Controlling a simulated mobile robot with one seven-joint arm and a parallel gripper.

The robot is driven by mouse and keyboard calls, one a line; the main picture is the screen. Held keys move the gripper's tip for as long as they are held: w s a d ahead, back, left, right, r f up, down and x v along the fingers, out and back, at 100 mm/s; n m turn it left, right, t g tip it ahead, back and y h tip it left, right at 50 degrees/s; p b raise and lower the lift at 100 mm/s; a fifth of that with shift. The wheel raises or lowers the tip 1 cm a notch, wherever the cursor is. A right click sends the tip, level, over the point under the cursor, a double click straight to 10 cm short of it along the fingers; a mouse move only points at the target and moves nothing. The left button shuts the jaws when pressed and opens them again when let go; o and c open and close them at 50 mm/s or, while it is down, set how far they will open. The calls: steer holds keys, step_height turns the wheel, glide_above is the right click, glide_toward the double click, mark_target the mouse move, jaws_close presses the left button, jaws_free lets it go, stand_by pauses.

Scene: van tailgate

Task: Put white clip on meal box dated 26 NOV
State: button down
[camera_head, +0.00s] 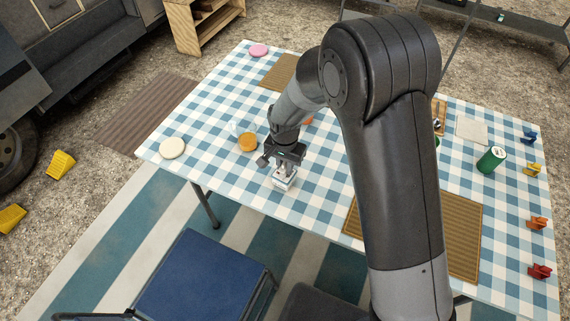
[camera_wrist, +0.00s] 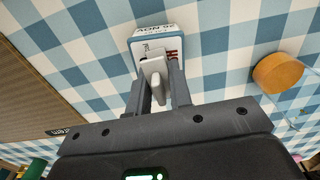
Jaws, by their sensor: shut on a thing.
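My gripper (camera_head: 283,167) is low over the near left part of the checked table, pointing down. In the wrist view its fingers (camera_wrist: 161,95) are shut on a white clip (camera_wrist: 154,72). Just beyond lies a small white meal box (camera_wrist: 151,32) with a blue edge. Its label is upside down in this view; the date appears to read 26 NOV. The box also shows in the head view (camera_head: 285,180), directly under my gripper. The clip overlaps the box's near edge and label; I cannot tell whether it grips the box or only hangs over it.
A round orange-brown piece (camera_head: 247,143) and a cream disc (camera_head: 172,148) lie to the left on the table (camera_head: 225,180). Blue (camera_head: 529,138), yellow (camera_head: 532,169), orange (camera_head: 538,223) and red (camera_head: 539,271) clips and a green can (camera_head: 491,160) stand right. A blue chair (camera_head: 205,280) is in front.

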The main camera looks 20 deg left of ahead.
steer(key=c, duration=1.3)
jaws_free()
step_height(320, 180, up, 12)
steer(key=shift+r, duration=0.1)
